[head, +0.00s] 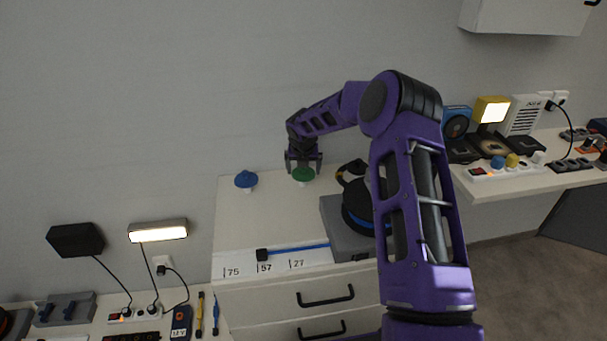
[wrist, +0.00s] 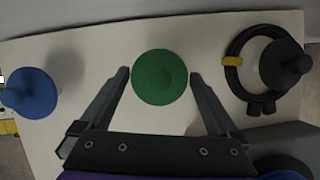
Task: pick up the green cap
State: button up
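The green cap (head: 303,174) stands on top of the white drawer cabinet, near its back edge. In the wrist view the green cap (wrist: 160,77) is a round disc seen from above. My gripper (head: 303,160) is right over it, pointing down. In the wrist view my gripper (wrist: 160,75) is open, with one finger on the left and one on the right of the cap. A small gap shows on each side. I cannot tell how far the fingertips are above the cabinet top.
A blue cap (head: 246,180) stands to the left, also in the wrist view (wrist: 30,93). A black ring-shaped object with a yellow band (wrist: 231,61) lies to the right. A grey box (head: 347,240) and a blue-and-black bar (head: 294,249) are nearer the front. Bare top (head: 270,215) lies between.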

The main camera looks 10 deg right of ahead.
jog(key=c, duration=1.2)
notch_tip(320, 180, up, 10)
jog(key=shift+r+p, duration=0.1)
jog(key=shift+p, duration=0.7)
jog(key=shift+p, duration=0.4)
jog(key=shift+a+p, duration=0.1)
jog(key=shift+p, duration=0.65)
jog(key=shift+f+p, duration=0.25)
jog(key=shift+p, duration=0.4)
jog(key=shift+f+p, duration=0.65)
jog(key=shift+p, duration=0.35)
jog(key=shift+f+b, duration=2.05)
jog(key=shift+f, duration=1.2)
